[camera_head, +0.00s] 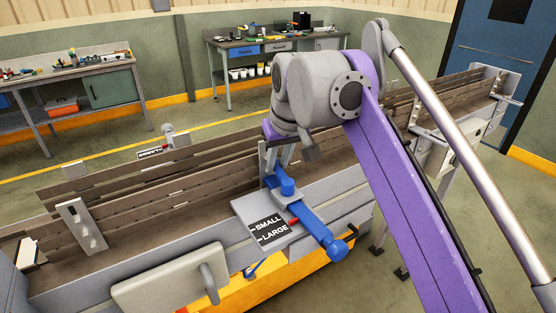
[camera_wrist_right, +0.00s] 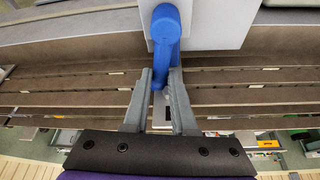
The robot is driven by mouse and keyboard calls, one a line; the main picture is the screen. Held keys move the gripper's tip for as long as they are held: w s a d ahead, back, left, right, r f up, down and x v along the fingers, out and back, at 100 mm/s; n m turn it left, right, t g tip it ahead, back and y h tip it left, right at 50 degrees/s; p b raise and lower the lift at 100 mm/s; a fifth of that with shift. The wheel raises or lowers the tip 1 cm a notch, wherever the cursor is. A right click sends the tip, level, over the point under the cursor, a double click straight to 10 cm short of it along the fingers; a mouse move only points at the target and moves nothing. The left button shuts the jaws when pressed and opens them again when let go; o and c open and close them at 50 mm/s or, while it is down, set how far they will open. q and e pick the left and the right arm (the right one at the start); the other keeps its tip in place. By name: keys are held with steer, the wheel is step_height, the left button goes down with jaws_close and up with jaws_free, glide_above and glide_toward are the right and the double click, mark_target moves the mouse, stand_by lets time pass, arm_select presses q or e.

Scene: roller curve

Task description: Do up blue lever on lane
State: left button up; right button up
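The blue lever (camera_head: 318,229) sits on a grey plate labelled SMALL and LARGE (camera_head: 268,229) at the near side of the lane. It slants down to the right, with a round knob at its lower right end. A red pointer beside it lies near LARGE. My right gripper (camera_head: 277,179) is at the lever's upper, lane-side end, pointing down. In the right wrist view, the lever's blue end (camera_wrist_right: 166,35) fills the narrow gap between the fingertips, and the gripper (camera_wrist_right: 161,77) looks shut on it. My left gripper is out of view.
The brown slatted lane (camera_head: 150,205) runs from lower left to upper right. A grey panel with a handle (camera_head: 172,280) stands at the near left. Workbenches (camera_head: 275,45) stand along the back wall, with floor between them and the lane.

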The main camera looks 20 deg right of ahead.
jaws_close()
